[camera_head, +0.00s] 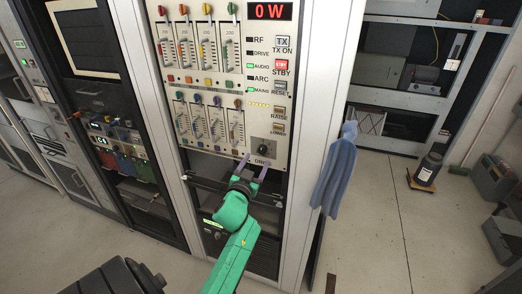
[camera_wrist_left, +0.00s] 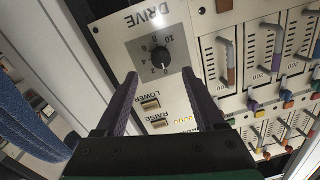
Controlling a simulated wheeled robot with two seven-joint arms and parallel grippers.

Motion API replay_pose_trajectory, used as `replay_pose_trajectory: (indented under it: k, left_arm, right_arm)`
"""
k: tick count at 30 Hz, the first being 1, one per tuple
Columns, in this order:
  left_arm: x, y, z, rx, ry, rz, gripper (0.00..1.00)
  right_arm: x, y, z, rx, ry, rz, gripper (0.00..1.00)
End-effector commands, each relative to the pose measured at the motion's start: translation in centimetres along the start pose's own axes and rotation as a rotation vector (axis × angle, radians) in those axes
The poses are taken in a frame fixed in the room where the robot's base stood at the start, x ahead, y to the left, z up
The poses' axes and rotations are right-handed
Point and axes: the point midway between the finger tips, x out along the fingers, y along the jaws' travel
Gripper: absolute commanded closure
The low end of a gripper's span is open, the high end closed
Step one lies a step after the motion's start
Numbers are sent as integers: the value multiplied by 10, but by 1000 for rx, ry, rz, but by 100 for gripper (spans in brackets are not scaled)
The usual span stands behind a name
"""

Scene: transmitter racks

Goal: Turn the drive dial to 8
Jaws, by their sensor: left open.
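The drive dial is a small black knob on a grey plate with a number scale. It sits low on the right of the transmitter panel in the head view (camera_head: 263,151) and near the top middle of the left wrist view (camera_wrist_left: 161,56). The word DRIVE is beside it. I cannot tell for sure which number its pointer marks. My left gripper (camera_head: 254,166) is open and empty just below the dial. In the left wrist view its two purple fingers (camera_wrist_left: 159,76) are spread, with the dial beyond the tips, apart from them. My right gripper is not in view.
RAISE (camera_head: 279,112) and LOWER (camera_head: 278,128) buttons sit above the dial, close to the fingers in the wrist view. Rows of sliders (camera_head: 214,122) are to its left. The red display (camera_head: 270,11) reads 0 W. A blue cloth (camera_head: 335,170) hangs at the rack's right edge.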

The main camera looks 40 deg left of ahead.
Motion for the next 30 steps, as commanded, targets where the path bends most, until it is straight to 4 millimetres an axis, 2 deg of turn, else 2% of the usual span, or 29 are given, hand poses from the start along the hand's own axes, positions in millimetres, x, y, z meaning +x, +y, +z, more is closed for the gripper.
replay_pose_trajectory:
  k: [3,7,11,17,21,22,23,30]
  left_arm:
    - [31,-1,-3,0,2,-2,29]
    - [51,0,-1,-1,1,-1,29]
    - [59,0,0,1,-1,0,29]
    - [59,0,1,1,-1,0,29]
    - [58,0,1,0,-1,0,83]
    - [58,0,1,0,-1,0,94]
    - [58,0,1,0,-1,0,100]
    - [58,0,1,10,0,0,100]
  right_arm:
    - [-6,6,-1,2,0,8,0]
    - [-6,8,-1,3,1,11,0]
    - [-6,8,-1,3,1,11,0]
    - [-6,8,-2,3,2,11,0]
    - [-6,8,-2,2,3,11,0]
    - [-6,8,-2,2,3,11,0]
    - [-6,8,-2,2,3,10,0]
    - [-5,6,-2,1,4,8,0]
